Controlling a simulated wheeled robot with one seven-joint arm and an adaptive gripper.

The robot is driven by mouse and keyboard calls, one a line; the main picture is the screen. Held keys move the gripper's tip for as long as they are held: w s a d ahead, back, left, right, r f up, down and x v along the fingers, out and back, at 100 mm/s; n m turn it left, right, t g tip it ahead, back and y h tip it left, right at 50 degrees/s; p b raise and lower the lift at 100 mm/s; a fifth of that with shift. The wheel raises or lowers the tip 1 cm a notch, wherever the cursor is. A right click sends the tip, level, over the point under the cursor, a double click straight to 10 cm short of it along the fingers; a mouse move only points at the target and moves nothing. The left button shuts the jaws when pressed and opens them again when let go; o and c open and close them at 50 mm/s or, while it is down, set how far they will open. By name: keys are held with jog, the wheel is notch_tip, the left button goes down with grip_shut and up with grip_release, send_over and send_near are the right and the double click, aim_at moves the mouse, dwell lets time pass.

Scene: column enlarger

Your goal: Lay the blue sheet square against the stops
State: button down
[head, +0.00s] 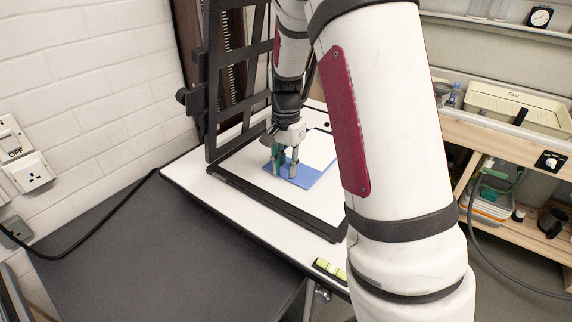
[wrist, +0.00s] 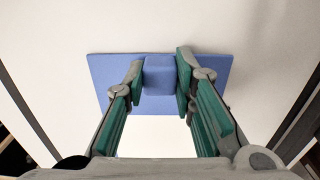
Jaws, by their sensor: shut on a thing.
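The blue sheet (head: 306,180) lies over the white board (head: 240,172), with a raised blue block (wrist: 158,76) on it. My gripper (wrist: 160,82) is shut on that block, one finger at each side. In the head view my gripper (head: 284,168) is over the sheet's left part. A brighter white area (head: 318,150) adjoins the blue, with thin blue showing at its far edge. Dark bars (head: 275,207) run along the board's near side and left; the sheet looks apart from them. I cannot tell whether the sheet touches the board.
A dark upright frame (head: 213,80) stands behind the board's left end. A yellow-green level (head: 330,269) lies at the board's near edge. A dark grey worktop (head: 150,250) is clear at left. At right a bench holds a cream tray (head: 510,105). My arm hides the board's right part.

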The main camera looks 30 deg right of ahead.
jog(key=shift+f, duration=0.15)
jog(key=c, duration=1.2)
grip_release()
jog(key=shift+c, duration=0.2)
jog(key=shift+r+p, duration=1.4)
jog(key=shift+r, duration=2.6)
jog(key=shift+r, duration=0.1)
notch_tip(320, 180, up, 12)
jog(key=shift+a, duration=0.1)
